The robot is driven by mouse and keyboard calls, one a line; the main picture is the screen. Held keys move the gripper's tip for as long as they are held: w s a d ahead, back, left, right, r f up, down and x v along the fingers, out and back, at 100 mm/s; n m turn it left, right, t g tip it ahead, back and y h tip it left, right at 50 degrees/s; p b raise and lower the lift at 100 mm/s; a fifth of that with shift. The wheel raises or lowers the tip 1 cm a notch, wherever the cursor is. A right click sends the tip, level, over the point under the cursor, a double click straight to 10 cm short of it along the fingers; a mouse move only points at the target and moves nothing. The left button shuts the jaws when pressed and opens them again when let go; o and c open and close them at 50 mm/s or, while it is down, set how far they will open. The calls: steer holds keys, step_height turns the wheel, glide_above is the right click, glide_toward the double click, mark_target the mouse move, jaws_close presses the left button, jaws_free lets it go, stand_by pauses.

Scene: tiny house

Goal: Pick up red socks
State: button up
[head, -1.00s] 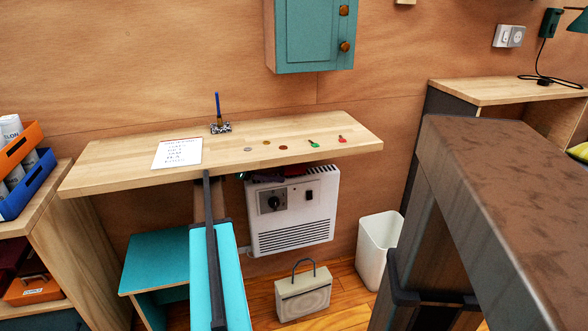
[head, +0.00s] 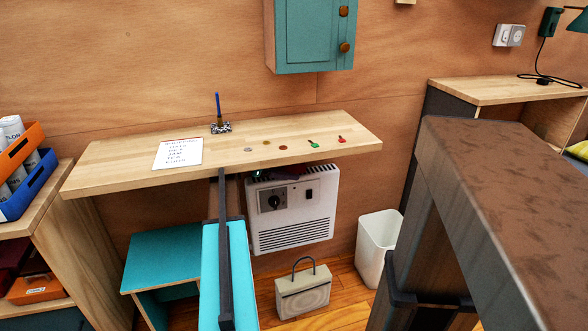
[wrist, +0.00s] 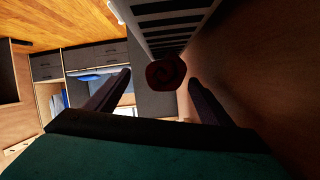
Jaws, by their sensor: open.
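The red socks (wrist: 166,72) show in the wrist view as a dark red roll with a spiral end, beside the heater's slatted face. My gripper (wrist: 159,81) is open, with one dark finger on each side of the roll in the picture. I cannot tell whether the fingers touch it or how deep it lies between them. In the head view a dark reddish patch (head: 288,171) lies on top of the white heater, partly hidden under the shelf's front edge. My gripper's fingers are not clear in that view.
The wooden shelf (head: 230,165) overhangs the white heater (head: 293,218). It bears a paper note (head: 178,153), coins and small keys. A beige case (head: 303,292) and a white bin (head: 377,247) stand on the floor. A dark brown piece of furniture (head: 500,190) fills the right.

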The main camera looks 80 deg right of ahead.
steer(key=shift+x, duration=0.85)
steer(key=c, duration=1.1)
